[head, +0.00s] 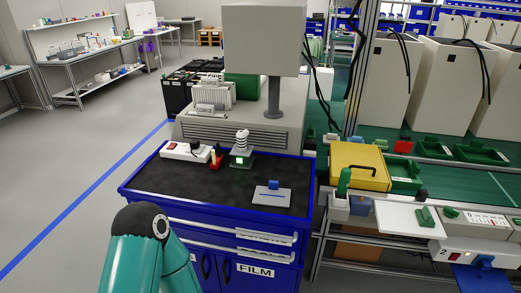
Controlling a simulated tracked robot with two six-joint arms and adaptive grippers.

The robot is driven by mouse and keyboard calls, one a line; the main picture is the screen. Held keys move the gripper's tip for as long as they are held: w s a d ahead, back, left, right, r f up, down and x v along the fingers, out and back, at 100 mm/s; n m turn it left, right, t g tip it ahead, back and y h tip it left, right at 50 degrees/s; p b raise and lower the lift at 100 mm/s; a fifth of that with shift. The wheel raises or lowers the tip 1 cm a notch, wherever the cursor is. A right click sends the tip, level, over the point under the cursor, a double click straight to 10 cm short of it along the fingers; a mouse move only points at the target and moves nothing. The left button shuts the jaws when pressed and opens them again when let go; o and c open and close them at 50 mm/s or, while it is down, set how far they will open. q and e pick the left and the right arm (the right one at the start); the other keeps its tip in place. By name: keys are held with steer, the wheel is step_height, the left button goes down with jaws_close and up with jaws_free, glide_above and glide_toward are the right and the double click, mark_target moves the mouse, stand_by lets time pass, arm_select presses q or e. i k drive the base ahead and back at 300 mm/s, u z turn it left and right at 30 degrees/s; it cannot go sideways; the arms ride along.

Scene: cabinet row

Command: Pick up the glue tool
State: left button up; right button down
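I cannot tell for certain which item is the glue tool. On the black top of the blue cabinet (160,188), a small stand with a white ribbed upper part (241,142) and a lit greenish base stands upright near the middle. A small red item (216,161) is just left of it. A green upright item (344,181) stands right of the cabinet, by the yellow case. A teal arm of mine shows at the bottom left, in front of the cabinet. Neither gripper is in view, and nothing is seen being held.
A white power strip (186,151) lies at the back left of the cabinet top. A grey plate with a blue block (272,196) lies at front right. A grey machine (245,128) stands behind. The yellow case (359,165) sits on the right-hand bench. Floor at left is clear.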

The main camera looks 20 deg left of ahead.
mark_target(241, 149)
steer(key=u, duration=0.15)
steer(key=i, duration=0.9)
steer(key=z, duration=0.2)
steer(key=k, duration=0.8)
steer(key=u, duration=0.2)
steer(key=i, duration=0.55)
